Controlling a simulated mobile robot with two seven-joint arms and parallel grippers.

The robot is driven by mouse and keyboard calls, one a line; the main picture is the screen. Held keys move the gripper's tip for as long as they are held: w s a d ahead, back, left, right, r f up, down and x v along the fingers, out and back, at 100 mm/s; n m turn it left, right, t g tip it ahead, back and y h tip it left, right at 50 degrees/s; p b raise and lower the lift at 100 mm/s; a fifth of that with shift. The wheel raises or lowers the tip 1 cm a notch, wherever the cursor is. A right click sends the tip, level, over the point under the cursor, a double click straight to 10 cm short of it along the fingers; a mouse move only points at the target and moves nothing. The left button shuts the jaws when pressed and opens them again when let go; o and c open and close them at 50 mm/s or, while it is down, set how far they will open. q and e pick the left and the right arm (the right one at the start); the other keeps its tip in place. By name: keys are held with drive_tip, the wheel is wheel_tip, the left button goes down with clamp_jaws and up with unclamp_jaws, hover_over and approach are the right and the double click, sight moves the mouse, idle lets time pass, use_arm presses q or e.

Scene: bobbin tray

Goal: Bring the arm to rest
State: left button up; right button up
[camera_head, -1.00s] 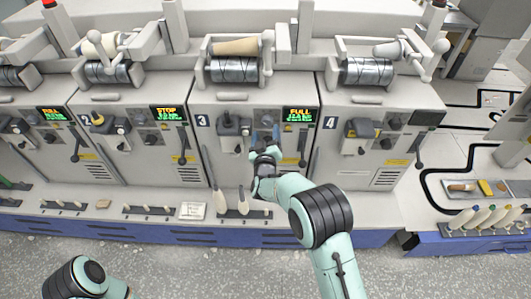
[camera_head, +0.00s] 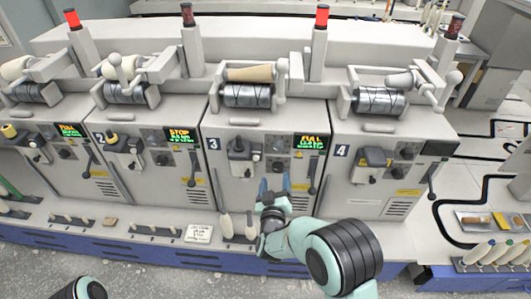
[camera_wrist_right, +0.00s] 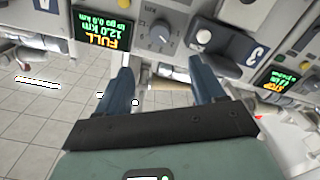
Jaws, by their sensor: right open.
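My right gripper (camera_head: 275,184) is in front of the lower face of the machine unit marked 3 (camera_head: 232,168). Its two blue fingers are apart with nothing between them, and they also show apart in the right wrist view (camera_wrist_right: 161,72). The mint-green right arm (camera_head: 345,250) comes in from the lower right. A piece of my left arm (camera_head: 78,289) shows at the bottom left; its gripper is out of view.
Unit 4 (camera_head: 375,190) is to the right. Grey floor lies in front.

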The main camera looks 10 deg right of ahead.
drive_tip(key=s+d+f+m+g+y+p, duration=0.1)
drive_tip(key=s+d+f+g+y+p, duration=0.3)
drive_tip(key=s+f, duration=0.6)
drive_tip(key=s+a+f+m+g+p, duration=0.1)
drive_tip(key=s+f+g, duration=0.55)
drive_tip(key=f, duration=0.75)
drive_tip(key=s+a+f+m+g+y+p, duration=0.1)
drive_tip(key=s+g, duration=0.3)
drive_tip(key=s, duration=0.7)
drive_tip(key=s+a+f+m+g+y+p, duration=0.1)
drive_tip(key=s+a+m+g+y+p, duration=0.1)
drive_tip(key=s, duration=1)
drive_tip(key=shift+a+f+m+g+y, duration=0.3)
drive_tip(key=shift+a+m+g+y, duration=0.2)
drive_tip(key=shift+a+g+y, duration=0.4)
drive_tip(key=shift+a, duration=0.1)
